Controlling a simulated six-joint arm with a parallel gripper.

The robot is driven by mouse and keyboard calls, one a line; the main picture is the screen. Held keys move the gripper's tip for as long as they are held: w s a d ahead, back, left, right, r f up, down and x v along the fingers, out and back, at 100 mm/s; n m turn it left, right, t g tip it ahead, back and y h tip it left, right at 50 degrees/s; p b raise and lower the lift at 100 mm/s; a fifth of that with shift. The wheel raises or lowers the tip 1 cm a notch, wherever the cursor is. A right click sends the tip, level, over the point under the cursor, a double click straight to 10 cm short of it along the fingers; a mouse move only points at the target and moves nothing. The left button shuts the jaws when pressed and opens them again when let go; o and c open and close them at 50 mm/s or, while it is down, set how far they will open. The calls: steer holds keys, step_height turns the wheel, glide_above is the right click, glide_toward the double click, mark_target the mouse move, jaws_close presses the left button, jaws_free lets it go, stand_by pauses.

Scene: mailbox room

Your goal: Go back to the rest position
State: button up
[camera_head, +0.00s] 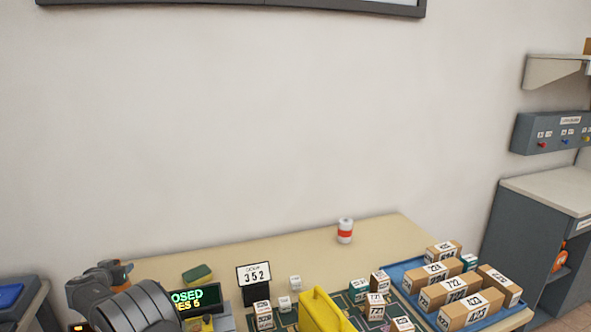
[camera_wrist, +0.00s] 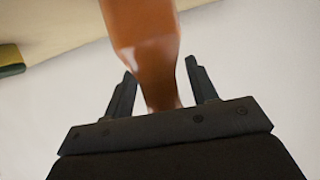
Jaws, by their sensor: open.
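My gripper (camera_wrist: 160,68) shows in the wrist view with its two dark fingers apart. A smooth orange-brown object (camera_wrist: 143,35) stands in front of and between the fingers, narrowing toward the palm. Gaps show on both sides of its narrow end. I cannot tell what it is, and its far end is cut off by the top edge. In the head view my dark arm is at the bottom left, and my gripper cannot be made out there.
A blue tray (camera_head: 400,272) holds labelled cartons. A grey cabinet (camera_head: 540,235) stands right.

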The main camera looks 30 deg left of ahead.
mark_target(116, 260)
steer(key=shift+w+a, duration=0.25)
steer(key=shift+w, duration=0.05)
step_height(116, 260, up, 4)
steer(key=shift+f, duration=0.1)
steer(key=w+d+r, duration=0.7)
steer(key=w+d, duration=0.1)
steer(key=d, duration=0.1)
step_height(116, 260, up, 18)
steer(key=w+d+m+h, duration=0.1)
steer(key=w+d, duration=1.4)
steer(key=d, duration=0.4)
steer(key=shift+w+r+t, duration=0.35)
steer(key=shift+r+t, duration=0.05)
steer(key=shift+d, duration=0.1)
